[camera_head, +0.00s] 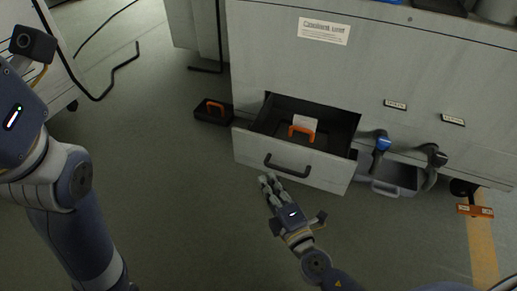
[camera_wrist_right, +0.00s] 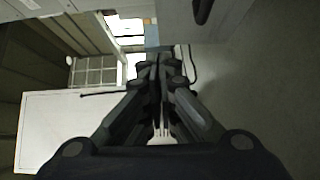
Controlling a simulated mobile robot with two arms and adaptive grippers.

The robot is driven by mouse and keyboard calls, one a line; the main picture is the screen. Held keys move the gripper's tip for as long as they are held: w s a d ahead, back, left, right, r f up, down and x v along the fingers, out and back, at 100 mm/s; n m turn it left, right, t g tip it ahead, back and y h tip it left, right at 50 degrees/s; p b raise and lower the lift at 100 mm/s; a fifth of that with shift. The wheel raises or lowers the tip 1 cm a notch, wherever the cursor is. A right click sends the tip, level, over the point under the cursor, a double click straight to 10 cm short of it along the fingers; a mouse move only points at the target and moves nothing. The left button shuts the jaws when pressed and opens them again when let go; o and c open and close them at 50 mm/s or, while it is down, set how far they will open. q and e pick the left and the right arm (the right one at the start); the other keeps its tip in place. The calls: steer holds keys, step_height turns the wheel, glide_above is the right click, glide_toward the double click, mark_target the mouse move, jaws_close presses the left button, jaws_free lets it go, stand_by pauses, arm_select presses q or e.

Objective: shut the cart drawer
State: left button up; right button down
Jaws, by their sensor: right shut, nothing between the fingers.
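The cart drawer (camera_head: 318,170) is pulled open from the grey cart (camera_head: 290,62), in the head view. Its front has a dark bar handle (camera_head: 288,166). Inside are an orange-handled item (camera_head: 300,131) and a pale card or block. My right gripper (camera_head: 268,179) is shut and empty, its fingertips pointing at the drawer front just left of and below the handle. I cannot tell whether they touch it. The right wrist view shows the closed fingers (camera_wrist_right: 158,75); a panel with a dark handle (camera_wrist_right: 203,10) is at the top. My left arm is at left; its fingers are out of view.
A black case with an orange handle (camera_head: 213,111) lies on the floor left of the drawer. A grey bin (camera_head: 385,184) and two hanging tools, one blue (camera_head: 381,141), are on the right. Cables lie at upper left. Floor before the drawer is clear.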

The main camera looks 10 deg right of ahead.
glide_toward(255, 136)
steer(key=a, duration=0.3)
steer(key=w, duration=0.1)
steer(key=w+d, duration=0.1)
steer(key=w, duration=0.1)
steer(key=w+d, duration=0.1)
steer(key=shift+w+f, duration=0.15)
steer(key=shift+f, duration=0.05)
steer(key=shift+w, duration=0.1)
